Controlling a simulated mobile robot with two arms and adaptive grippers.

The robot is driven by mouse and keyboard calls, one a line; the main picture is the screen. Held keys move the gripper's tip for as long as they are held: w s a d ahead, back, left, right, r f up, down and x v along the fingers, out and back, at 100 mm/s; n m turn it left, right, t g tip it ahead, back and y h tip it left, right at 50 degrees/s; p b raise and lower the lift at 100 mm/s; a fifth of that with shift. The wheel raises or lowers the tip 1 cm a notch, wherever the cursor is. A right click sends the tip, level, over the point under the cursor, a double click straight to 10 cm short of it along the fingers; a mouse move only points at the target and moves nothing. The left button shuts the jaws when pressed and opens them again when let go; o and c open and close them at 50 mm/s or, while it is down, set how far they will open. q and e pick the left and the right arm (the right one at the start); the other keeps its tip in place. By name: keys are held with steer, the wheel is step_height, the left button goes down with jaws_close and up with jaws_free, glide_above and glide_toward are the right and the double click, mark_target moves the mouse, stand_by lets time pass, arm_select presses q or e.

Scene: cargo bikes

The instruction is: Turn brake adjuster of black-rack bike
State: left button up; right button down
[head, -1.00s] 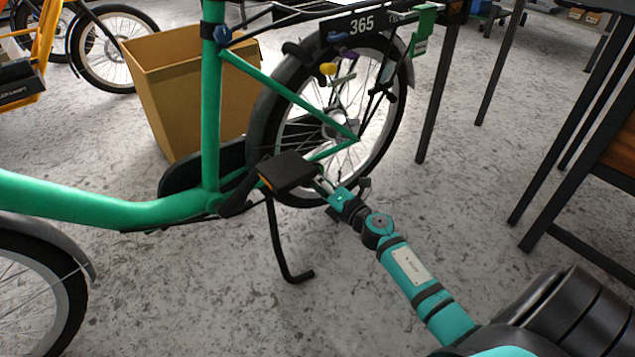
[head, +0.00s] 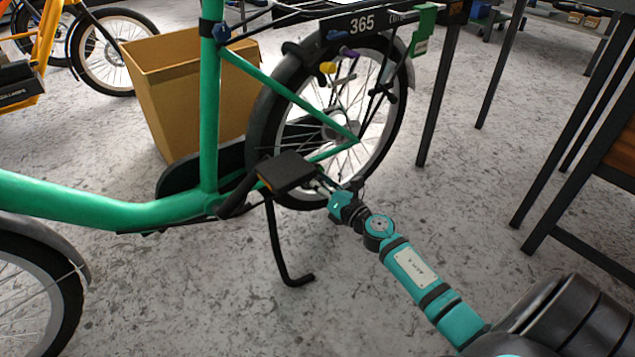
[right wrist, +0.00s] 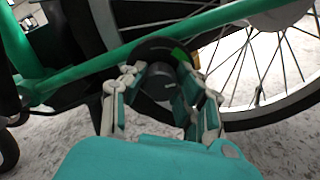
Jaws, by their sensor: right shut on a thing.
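A green bike (head: 209,120) with a black rear rack (head: 330,22) marked 365 stands across the head view. My right gripper (head: 325,189) is low beside its rear wheel (head: 385,130), just past the black pedal (head: 287,172), which partly covers the fingertips. In the right wrist view, my right gripper (right wrist: 160,84) is shut on a dark round knob (right wrist: 152,86). Behind the fingers is a dark disc with a bright green mark (right wrist: 180,56). I cannot tell for sure that this knob is the brake adjuster. My left gripper is out of view.
Yellow (head: 327,68) and purple (head: 349,53) parts sit by the upper rear wheel. The kickstand (head: 280,250) reaches the floor left of my arm. A cardboard bin (head: 180,90) stands behind the bike. Black table legs (head: 440,95) stand at right.

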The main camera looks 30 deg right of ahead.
steer(key=shift+f, duration=0.15)
steer(key=c, duration=1)
jaws_free()
steer(key=shift+s, duration=0.1)
steer(key=s, duration=0.8)
steer(key=s+d, duration=0.1)
steer(key=s, duration=0.2)
steer(key=shift+s, duration=0.4)
